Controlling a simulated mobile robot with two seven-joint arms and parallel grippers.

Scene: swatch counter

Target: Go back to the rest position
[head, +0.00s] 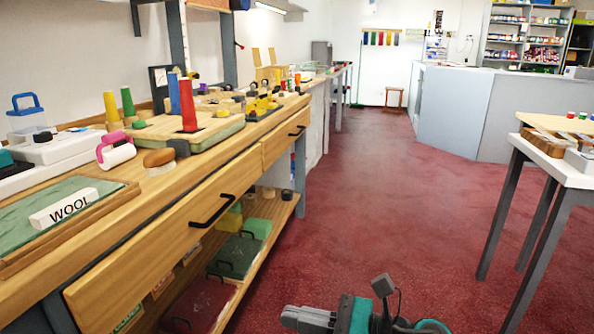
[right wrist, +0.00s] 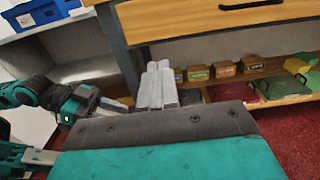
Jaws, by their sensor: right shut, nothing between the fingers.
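My right gripper (head: 305,318) shows at the bottom of the head view, low over the red floor and to the right of the workbench. It also shows in the right wrist view (right wrist: 158,84), where its grey fingers are together with nothing between them. In the right wrist view, my other arm stands at the left, with what looks like the left gripper (right wrist: 112,104) at its end. Its fingers are too small and partly covered to tell whether they are open. The left gripper does not show in the head view.
The wooden workbench (head: 150,238) with drawers runs along the left, its lower shelf (head: 262,232) holding boxes. A white-topped table (head: 570,172) stands at the right. A grey counter (head: 450,105) is farther back. The red floor (head: 390,215) between them is clear.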

